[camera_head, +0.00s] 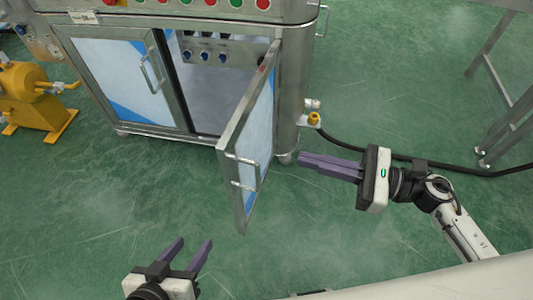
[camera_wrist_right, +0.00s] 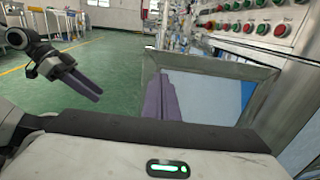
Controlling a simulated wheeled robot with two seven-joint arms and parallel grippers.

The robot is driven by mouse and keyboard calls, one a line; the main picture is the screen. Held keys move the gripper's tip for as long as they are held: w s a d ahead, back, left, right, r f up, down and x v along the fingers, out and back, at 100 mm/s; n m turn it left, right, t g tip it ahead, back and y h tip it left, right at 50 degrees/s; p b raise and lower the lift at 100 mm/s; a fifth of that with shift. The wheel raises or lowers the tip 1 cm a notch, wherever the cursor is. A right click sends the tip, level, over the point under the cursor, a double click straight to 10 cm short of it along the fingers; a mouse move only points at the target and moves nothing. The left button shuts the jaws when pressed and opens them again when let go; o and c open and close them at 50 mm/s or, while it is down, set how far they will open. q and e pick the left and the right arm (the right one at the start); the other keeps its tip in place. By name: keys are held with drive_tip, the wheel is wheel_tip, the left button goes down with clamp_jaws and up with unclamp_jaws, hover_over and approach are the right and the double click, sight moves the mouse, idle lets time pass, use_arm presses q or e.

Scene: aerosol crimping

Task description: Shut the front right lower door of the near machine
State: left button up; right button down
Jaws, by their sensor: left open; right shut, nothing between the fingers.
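The front right lower door (camera_head: 256,125) of the near machine (camera_head: 295,80) stands swung out towards me, its steel frame around a pale panel with a blue patch. Its handle (camera_head: 258,172) is near the free edge. The door also fills the middle of the right wrist view (camera_wrist_right: 208,97). My right gripper (camera_head: 302,158) is shut and empty, to the right of the door, fingers pointing left at it; a small gap seems to show between them. My left gripper (camera_head: 192,243) is open and empty, low in front of the machine, left of the door's free edge.
The left lower door (camera_head: 118,78) is shut. Knobs (camera_head: 204,56) show inside the open cabinet. A black cable (camera_head: 345,143) runs over the floor behind my right gripper. A yellow machine part (camera_head: 35,95) stands at left. The green floor before the machine is clear.

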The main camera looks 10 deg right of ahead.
sight(233, 141)
drive_tip(key=x, duration=1.3)
drive_tip(key=shift+w+a, duration=0.1)
drive_tip(key=shift+a, duration=0.3)
